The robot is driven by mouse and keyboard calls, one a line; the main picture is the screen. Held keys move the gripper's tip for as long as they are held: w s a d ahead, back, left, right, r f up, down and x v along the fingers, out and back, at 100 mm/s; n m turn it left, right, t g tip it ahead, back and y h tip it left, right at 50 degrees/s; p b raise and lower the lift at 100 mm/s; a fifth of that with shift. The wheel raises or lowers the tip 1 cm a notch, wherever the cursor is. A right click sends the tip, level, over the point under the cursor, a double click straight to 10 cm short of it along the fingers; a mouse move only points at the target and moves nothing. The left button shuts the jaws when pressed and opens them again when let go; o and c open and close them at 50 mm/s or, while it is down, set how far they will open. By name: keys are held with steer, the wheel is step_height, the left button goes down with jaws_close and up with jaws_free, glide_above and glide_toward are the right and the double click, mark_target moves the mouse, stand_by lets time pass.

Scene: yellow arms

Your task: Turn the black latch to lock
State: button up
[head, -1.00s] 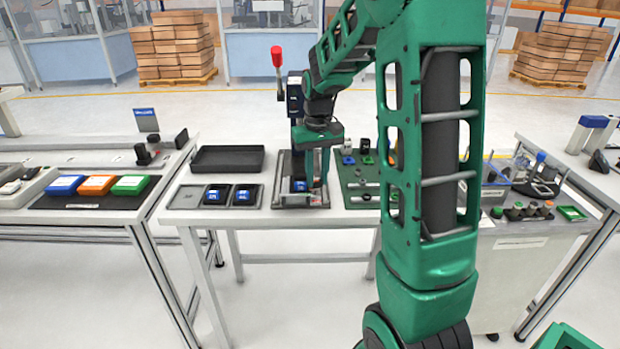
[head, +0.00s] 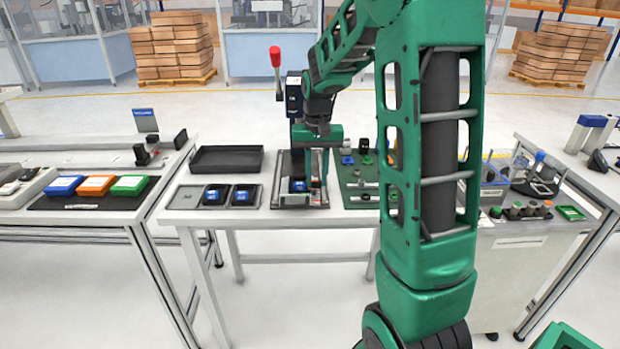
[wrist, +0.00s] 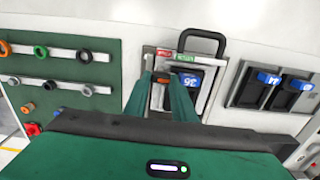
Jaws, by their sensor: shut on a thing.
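The grey fixture (head: 283,196) stands on the middle table and holds a dark device with a blue label (head: 298,186). The fixture also shows in the wrist view (wrist: 209,88), with the blue-labelled device (wrist: 184,78) beside the fingers. My gripper (head: 316,180) points down at the right side of the fixture. The black latch is mostly hidden between the fingers; a small orange patch shows there.
A black lever handle (wrist: 203,36) arches from the fixture's edge in the wrist view. A green board with rings (wrist: 75,75) lies on one side, a tray with two dark devices (wrist: 250,88) on the other. A red-knobbed press lever (head: 276,60) rises behind the fixture.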

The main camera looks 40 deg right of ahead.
steer(key=shift+s+a+f, duration=0.1)
steer(key=shift+a, duration=0.1)
steer(key=o, duration=1.1)
steer(key=shift+c, duration=0.2)
steer(key=shift+d+r, duration=0.15)
steer(key=shift+r, duration=3.9)
steer(key=s+a+f, duration=0.2)
steer(key=s, duration=1.2)
steer(key=s+a+f, duration=0.2)
steer(key=s+f, duration=0.1)
steer(key=s, duration=1.2)
steer(key=shift+a+n, duration=0.3)
steer(key=shift+a, duration=0.1)
